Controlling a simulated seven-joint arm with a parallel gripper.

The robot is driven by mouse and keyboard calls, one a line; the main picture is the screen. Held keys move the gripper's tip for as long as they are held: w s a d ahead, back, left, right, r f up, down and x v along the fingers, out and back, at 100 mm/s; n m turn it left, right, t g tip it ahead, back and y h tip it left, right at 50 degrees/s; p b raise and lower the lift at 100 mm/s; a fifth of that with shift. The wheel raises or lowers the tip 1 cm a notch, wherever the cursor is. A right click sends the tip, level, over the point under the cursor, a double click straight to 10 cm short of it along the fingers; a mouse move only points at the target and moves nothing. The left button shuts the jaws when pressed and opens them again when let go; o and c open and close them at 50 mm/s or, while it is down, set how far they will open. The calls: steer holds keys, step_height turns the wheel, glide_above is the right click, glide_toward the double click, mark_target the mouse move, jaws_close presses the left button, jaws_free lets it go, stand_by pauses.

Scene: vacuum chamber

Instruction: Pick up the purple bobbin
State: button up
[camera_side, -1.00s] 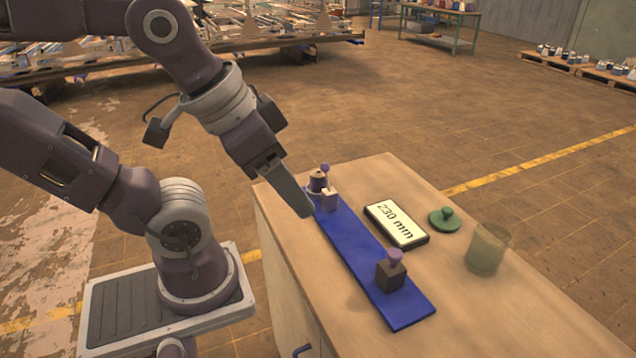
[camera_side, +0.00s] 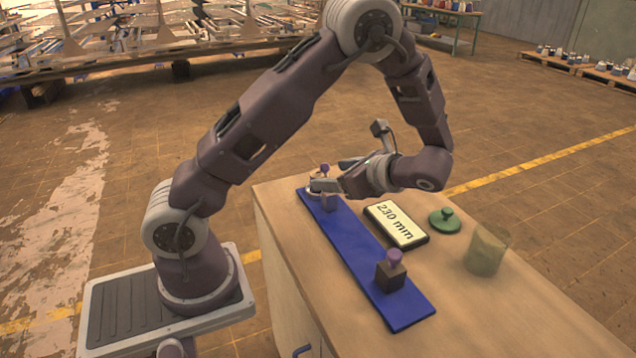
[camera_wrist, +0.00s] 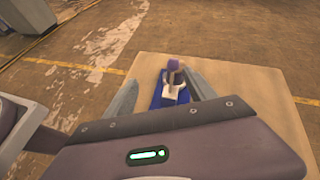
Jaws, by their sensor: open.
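A blue strip (camera_side: 358,249) lies along the bench. At its near end a small purple piece with a narrowed waist (camera_side: 394,257) sits upright on a dark brown block (camera_side: 390,277). At its far end stands a second small piece with a purple top (camera_side: 325,168), partly hidden by my gripper. My gripper (camera_side: 318,188) is low over this far end, tilted and open. In the wrist view its fingers (camera_wrist: 163,78) lie either side of the far purple-topped piece (camera_wrist: 173,65) and a pale block (camera_wrist: 176,92). I cannot tell whether they touch.
A black box with a display reading 230 mm (camera_side: 396,224) lies right of the strip. Beyond it are a green knobbed lid (camera_side: 445,221) and a cloudy greenish cup (camera_side: 486,251). The bench's right front (camera_side: 500,320) is clear.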

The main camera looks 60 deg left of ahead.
mark_target(320, 174)
steer(key=w+a+f+m+y, duration=0.2)
steer(key=f, duration=0.1)
steer(key=shift+w+a+f+m+t, duration=0.15)
steer(key=shift+w+m+t, duration=0.15)
steer(key=shift+m, duration=0.1)
steer(key=x, duration=0.6)
steer(key=shift+s+a+f, duration=0.1)
steer(key=shift+s+a, duration=0.05)
steer(key=shift+s, duration=0.05)
jaws_close()
